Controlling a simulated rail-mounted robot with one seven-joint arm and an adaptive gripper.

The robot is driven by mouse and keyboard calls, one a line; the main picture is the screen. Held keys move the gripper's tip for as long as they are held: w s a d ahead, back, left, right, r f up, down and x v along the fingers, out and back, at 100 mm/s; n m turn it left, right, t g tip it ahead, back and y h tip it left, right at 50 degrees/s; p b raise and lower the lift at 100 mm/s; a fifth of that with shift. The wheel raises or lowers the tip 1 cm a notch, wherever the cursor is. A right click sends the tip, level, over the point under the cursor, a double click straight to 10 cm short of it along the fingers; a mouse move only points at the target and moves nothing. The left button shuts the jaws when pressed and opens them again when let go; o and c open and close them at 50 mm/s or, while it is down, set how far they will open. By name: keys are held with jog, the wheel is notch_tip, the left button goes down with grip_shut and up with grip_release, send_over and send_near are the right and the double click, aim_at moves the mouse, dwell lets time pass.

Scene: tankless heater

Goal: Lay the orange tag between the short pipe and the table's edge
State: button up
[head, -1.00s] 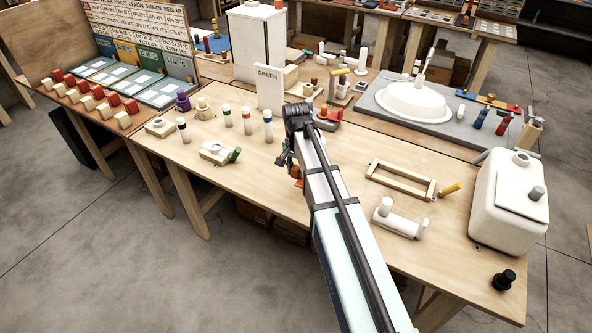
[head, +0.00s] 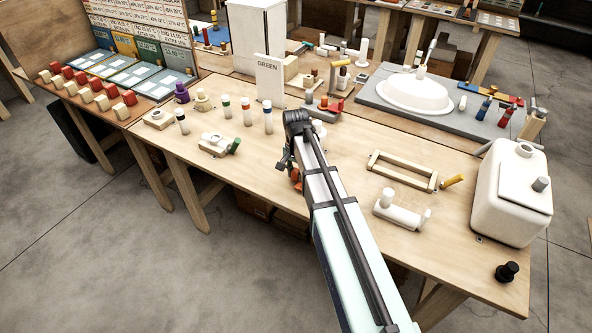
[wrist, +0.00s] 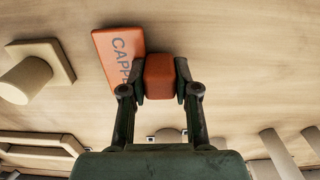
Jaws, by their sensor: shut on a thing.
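The orange tag (wrist: 112,52) shows in the wrist view as a flat plate with dark letters starting "CAPP" and an orange block (wrist: 160,78) at its right. My gripper (wrist: 160,88) is shut on that block, one finger on each side. In the head view my arm hides most of the tag; a bit of orange (head: 296,178) shows beside the gripper, near the table's front edge. I cannot tell whether the tag touches the table. A white pipe piece with an upright stub (head: 402,213) lies right of my arm; another with a green end (head: 217,146) lies left. I cannot tell which is the short pipe.
A wooden frame (head: 402,171) and a white tank (head: 510,200) stand on the right of the table (head: 335,225). Several capped bottles (head: 247,112) and a "GREEN" sign (head: 270,80) stand behind on the left. Bare wood lies between the green-ended piece and my arm.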

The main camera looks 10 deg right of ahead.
aim_at(296, 170)
jog(key=shift+f, duration=0.6)
dwell(0.7)
jog(key=o, duration=1.1)
notch_tip(296, 170, up, 12)
jog(key=shift+r, duration=0.1)
